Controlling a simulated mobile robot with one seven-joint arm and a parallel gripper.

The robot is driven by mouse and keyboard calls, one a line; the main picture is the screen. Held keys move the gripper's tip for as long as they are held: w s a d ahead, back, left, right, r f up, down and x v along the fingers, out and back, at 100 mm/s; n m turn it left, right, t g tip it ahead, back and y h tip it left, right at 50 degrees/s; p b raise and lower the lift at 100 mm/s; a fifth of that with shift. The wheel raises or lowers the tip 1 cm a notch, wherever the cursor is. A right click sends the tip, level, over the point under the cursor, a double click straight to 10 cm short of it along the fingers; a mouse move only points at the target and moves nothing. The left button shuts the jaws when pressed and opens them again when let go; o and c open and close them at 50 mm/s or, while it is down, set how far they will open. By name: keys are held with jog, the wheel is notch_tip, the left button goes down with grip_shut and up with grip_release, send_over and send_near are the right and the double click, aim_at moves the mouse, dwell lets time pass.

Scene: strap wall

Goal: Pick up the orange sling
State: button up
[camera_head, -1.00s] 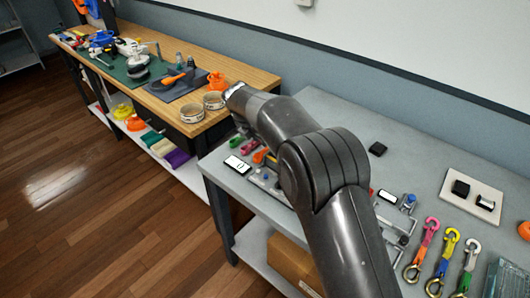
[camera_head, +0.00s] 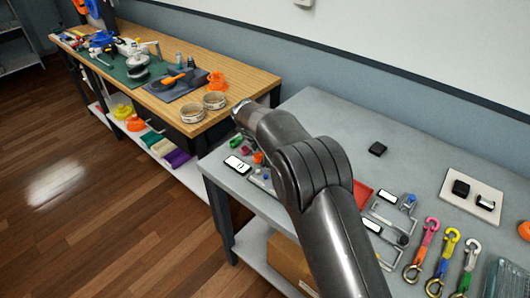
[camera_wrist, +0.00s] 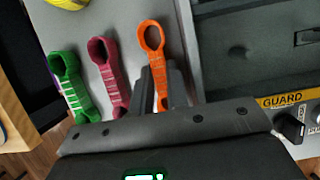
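The orange sling (camera_wrist: 153,38) shows in the wrist view, its round loop beyond my fingertips and its ribbed strap running back between my two dark fingers. My gripper (camera_wrist: 160,72) has its fingers apart, one on each side of the strap; I cannot tell whether they touch it.
A magenta sling (camera_wrist: 107,62) and a green sling (camera_wrist: 73,85) lie left of the orange one. A dark panel marked GUARD (camera_wrist: 280,100) stands close on the right.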

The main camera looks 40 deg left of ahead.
grip_shut()
